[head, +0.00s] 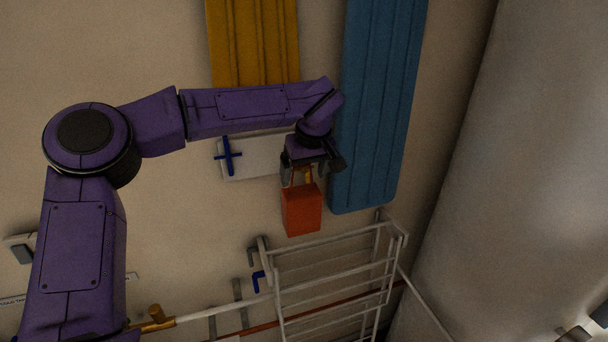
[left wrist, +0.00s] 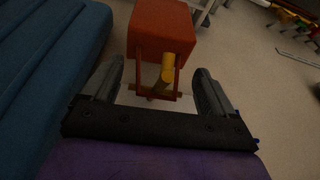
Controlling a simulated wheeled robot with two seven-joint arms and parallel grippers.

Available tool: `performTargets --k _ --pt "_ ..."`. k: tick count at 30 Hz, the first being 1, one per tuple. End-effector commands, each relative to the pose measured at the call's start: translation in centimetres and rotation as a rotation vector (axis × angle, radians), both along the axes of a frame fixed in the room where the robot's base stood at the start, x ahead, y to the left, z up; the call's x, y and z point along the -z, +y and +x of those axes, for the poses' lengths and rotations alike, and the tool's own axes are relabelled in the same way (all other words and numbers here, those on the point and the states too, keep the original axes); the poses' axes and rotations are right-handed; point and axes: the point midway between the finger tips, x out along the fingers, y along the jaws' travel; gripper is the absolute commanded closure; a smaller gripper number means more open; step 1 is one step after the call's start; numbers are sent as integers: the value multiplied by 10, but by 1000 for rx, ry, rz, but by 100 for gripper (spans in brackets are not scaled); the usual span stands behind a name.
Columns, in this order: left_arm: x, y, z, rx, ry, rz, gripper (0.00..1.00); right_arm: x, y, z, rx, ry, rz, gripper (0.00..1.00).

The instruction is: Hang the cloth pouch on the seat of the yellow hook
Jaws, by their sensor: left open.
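The cloth pouch (head: 301,210) is an orange-red box shape below my left gripper (head: 312,166) in the head view. It also shows at the top of the left wrist view (left wrist: 161,27), with its strap loop reaching toward the gripper. The yellow hook (left wrist: 167,68) shows within the outline of the loop; in the head view a small part of it (head: 308,175) shows under the gripper. I cannot tell whether the strap rests on the seat. My left gripper is open, with its fingers (left wrist: 160,88) apart on either side of the loop and touching neither side visibly. My right gripper is not seen.
A blue ribbed panel (head: 378,110) stands close right of the gripper, and a yellow one (head: 253,45) is behind the arm. A pale plate with a blue cross (head: 255,160) is left of the gripper. A white rack (head: 335,280) lies below the pouch.

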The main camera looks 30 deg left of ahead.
Motion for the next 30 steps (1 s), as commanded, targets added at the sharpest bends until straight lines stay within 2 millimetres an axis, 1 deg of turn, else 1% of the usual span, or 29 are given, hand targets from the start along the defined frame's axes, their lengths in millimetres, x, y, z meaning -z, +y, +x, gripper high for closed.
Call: performTargets --k 21,30 --pt "-41 -11 -8 0 -1 -1 12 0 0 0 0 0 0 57" --pt "-56 -15 -11 0 0 0 12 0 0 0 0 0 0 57"
